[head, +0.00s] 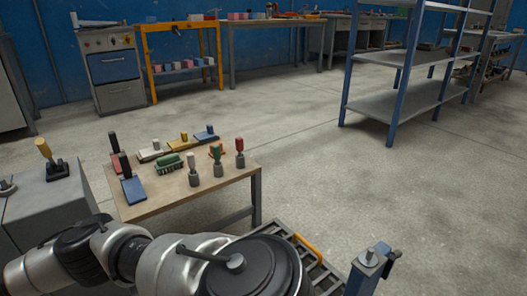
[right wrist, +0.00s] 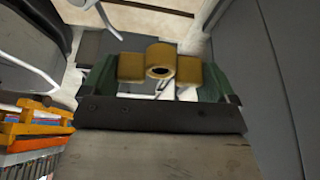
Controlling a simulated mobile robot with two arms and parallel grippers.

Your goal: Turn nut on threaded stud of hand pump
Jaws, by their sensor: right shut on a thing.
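In the right wrist view a brass-coloured nut (right wrist: 131,67) with two flat wings and a round dark hole lies between the green-padded fingers of my right gripper (right wrist: 159,80). The gripper is shut on it, one pad at each wing. I cannot make out a threaded stud in the hole. In the head view neither gripper shows; a large silver and black arm of mine fills the bottom. A grey-blue post with a small knob on top (head: 370,258) stands at the lower right. I cannot tell whether it is part of the hand pump.
A wooden-topped table (head: 150,208) with brushes, trowels and several handled tools stands ahead left. A grey box (head: 40,205) with a yellow-handled tool is left of it. A blue shelf rack (head: 400,102) is at the back right. The floor between (head: 330,180) is clear.

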